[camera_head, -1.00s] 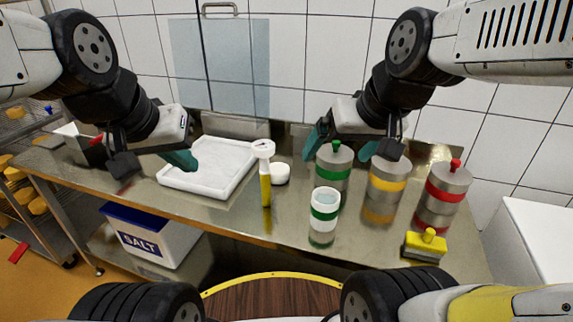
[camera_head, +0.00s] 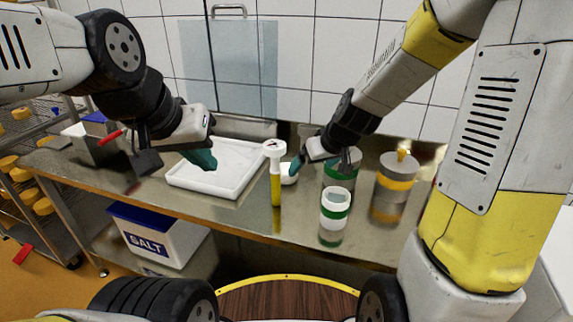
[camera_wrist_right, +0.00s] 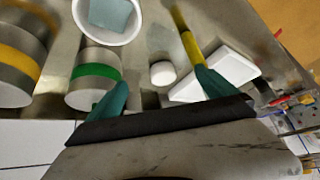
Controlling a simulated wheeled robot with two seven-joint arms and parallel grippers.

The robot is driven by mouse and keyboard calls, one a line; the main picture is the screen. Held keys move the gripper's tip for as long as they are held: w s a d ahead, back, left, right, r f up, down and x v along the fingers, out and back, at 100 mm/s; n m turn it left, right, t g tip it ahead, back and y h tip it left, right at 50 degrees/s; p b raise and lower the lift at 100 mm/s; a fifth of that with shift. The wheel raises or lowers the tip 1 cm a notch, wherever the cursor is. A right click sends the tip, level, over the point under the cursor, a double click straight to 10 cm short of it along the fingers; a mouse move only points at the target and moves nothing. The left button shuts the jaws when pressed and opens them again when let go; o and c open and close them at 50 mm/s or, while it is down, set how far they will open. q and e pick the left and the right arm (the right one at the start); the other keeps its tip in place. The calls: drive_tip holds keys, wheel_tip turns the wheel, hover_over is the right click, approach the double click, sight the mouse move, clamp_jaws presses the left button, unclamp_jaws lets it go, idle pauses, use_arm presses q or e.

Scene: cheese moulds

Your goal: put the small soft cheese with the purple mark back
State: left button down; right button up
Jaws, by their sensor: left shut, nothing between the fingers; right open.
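A small white round cheese (camera_head: 287,178) stands on the steel bench, right of the white tray (camera_head: 262,163). No purple mark shows on it. In the right wrist view the cheese (camera_wrist_right: 162,76) lies between and beyond the open fingers, apart from both. My right gripper (camera_head: 297,165) is open, just above and beside the cheese, and hides part of it in the head view. The wrist view also shows the gripper's green fingers (camera_wrist_right: 162,90). My left gripper (camera_head: 205,160) is shut and empty over the white tray.
A yellow-handled tool with a white round head (camera_head: 275,150) stands close left of the cheese. A white cup with a green band (camera_head: 334,222), a green-banded canister (camera_head: 342,166) and a yellow-banded canister (camera_head: 394,186) stand to the right. A salt bin (camera_head: 160,238) sits below the bench.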

sight(287, 168)
drive_tip(key=shift+n, duration=0.3)
drive_tip(key=x, duration=0.3)
drive_tip(key=s+d+f+x, duration=0.1)
drive_tip(key=x, duration=0.6)
drive_tip(key=shift+d+f, duration=0.25)
drive_tip(key=shift+f, duration=0.1)
drive_tip(key=w+a, duration=0.1)
drive_tip(key=w, duration=0.1)
drive_tip(key=w+a, duration=0.1)
drive_tip(key=w, duration=0.2)
drive_tip(key=w+a, duration=0.2)
drive_tip(key=w, duration=0.1)
drive_tip(key=shift+a+f, duration=0.1)
drive_tip(key=shift+a, duration=0.05)
drive_tip(key=shift+w+a, duration=0.3)
drive_tip(key=shift+w, duration=0.3)
drive_tip(key=shift+w+a, duration=0.35)
drive_tip(key=shift+w, duration=0.25)
drive_tip(key=shift+x, duration=1.5)
drive_tip(key=shift+d, duration=0.1)
drive_tip(key=c, duration=1)
drive_tip(key=shift+c, duration=0.6)
